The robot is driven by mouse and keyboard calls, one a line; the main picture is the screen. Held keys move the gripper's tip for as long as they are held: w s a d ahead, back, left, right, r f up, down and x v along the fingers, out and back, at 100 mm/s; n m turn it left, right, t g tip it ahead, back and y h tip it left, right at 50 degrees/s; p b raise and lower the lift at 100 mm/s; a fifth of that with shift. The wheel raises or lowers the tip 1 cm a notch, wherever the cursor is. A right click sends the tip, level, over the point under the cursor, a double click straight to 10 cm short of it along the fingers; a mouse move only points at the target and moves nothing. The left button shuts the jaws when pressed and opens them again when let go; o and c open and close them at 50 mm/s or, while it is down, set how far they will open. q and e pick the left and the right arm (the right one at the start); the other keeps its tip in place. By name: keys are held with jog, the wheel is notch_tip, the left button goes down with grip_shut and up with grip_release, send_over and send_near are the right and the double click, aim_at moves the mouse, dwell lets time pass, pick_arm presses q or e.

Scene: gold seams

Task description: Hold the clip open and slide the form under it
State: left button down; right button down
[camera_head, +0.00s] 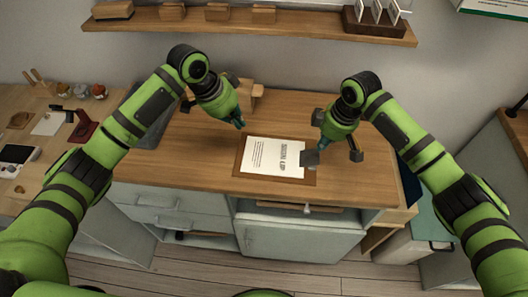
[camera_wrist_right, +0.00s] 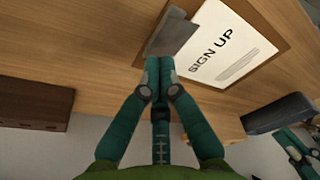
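A brown clipboard (camera_head: 240,166) lies flat on the wooden counter. The white form (camera_head: 272,157), printed "SIGN UP", lies on it and also shows in the right wrist view (camera_wrist_right: 228,50). The grey metal clip (camera_head: 310,159) is at the clipboard's right end, beside the form's edge; it also shows in the right wrist view (camera_wrist_right: 172,36). I cannot tell whether the form's edge is under it. My right gripper (camera_wrist_right: 159,68) has its fingertips together at the clip's edge, with nothing visible between them. My left gripper (camera_head: 239,123) hovers behind the form, apart from it; its finger gap is unclear.
A wooden stand (camera_head: 252,92) is behind my left gripper. A wall shelf (camera_head: 250,30) with small items runs above the counter. A side table at left holds a red stand (camera_head: 82,127) and jars.

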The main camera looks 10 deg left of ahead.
jog(key=shift+a+p+v, duration=0.15)
jog(key=shift+p+v, duration=0.6)
jog(key=shift+p, duration=0.05)
jog(key=shift+a+p+v, duration=0.1)
jog(key=shift+p+v, duration=0.65)
jog(key=shift+p, duration=0.05)
jog(key=shift+w, duration=0.1)
